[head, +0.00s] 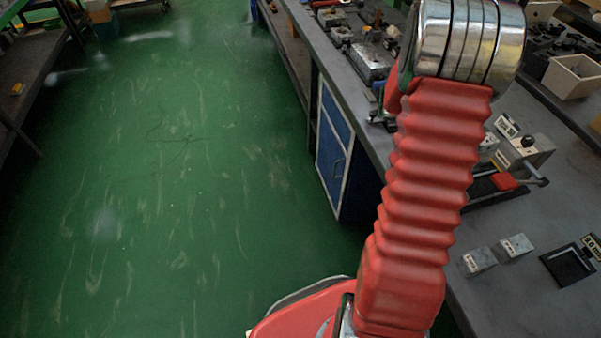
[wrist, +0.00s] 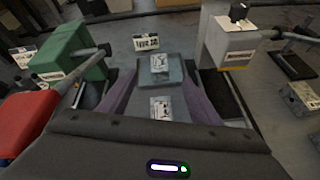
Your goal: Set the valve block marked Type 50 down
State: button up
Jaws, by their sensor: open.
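In the wrist view a grey valve block (wrist: 174,75) stands between the two purple-grey fingers of my gripper (wrist: 158,85). It carries pale labels on its upper and near faces; their print is too small to read. The fingers are open, one on each side of the block; I cannot tell whether either touches it. A sign reading Type 50 (wrist: 147,43) stands just beyond the block. The sign also shows in the head view (head: 506,125), where my red arm hides the gripper and the held area. Dark surface shows on both sides of the block.
A white box with a black knob (wrist: 230,42) stands close on the right, a green block (wrist: 72,52) and a red part (wrist: 24,120) on the left. Two grey blocks (head: 480,261) and a black tray (head: 568,265) lie on the bench nearer.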

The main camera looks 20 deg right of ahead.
jog(key=a+r+m+y, duration=0.1)
jog(key=a+r+m, duration=0.15)
jog(key=a, duration=0.35)
jog(key=a+r+m+y, duration=0.1)
jog(key=a+r+m, duration=0.1)
jog(key=a+r, duration=0.25)
jog(key=s+a+r+m+t+y, duration=0.2)
jog(key=a+m+y, duration=0.1)
jog(key=a, duration=1.1)
jog(key=s+a+r+m+t+y, duration=0.2)
jog(key=s+a+t+y, duration=0.1)
jog(key=a, duration=1.1)
jog(key=s+a+r+m+t+y, duration=0.2)
jog(key=s+a+m+y, duration=0.1)
jog(key=a, duration=1.1)
jog(key=shift+s+a+r+m+t+y, duration=0.2)
jog(key=shift+r+m+t+y, duration=0.2)
jog(key=shift+y, duration=0.4)
